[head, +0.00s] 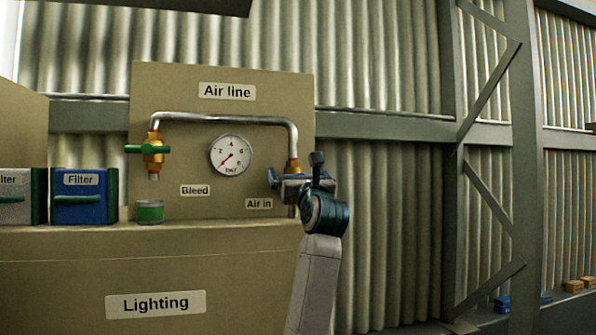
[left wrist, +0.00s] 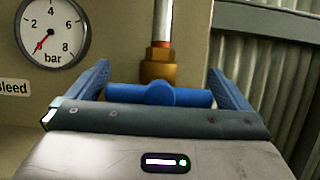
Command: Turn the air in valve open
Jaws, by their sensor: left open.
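The air in valve has a brass body (head: 292,165) at the lower right end of the silver pipe, above the "Air in" label. In the left wrist view its blue handle (left wrist: 160,95) lies level, across the upright pipe. My left gripper (head: 296,181) is at the valve in the head view and hides most of it. In the left wrist view my left gripper (left wrist: 160,70) is open, with one blue finger beyond each end of the handle. Whether a finger touches the handle, I cannot tell. My right gripper is not in view.
A pressure gauge (head: 231,155) has its needle at the low end. Blue filter box (head: 85,195) stands at left on the bench (head: 60,240).

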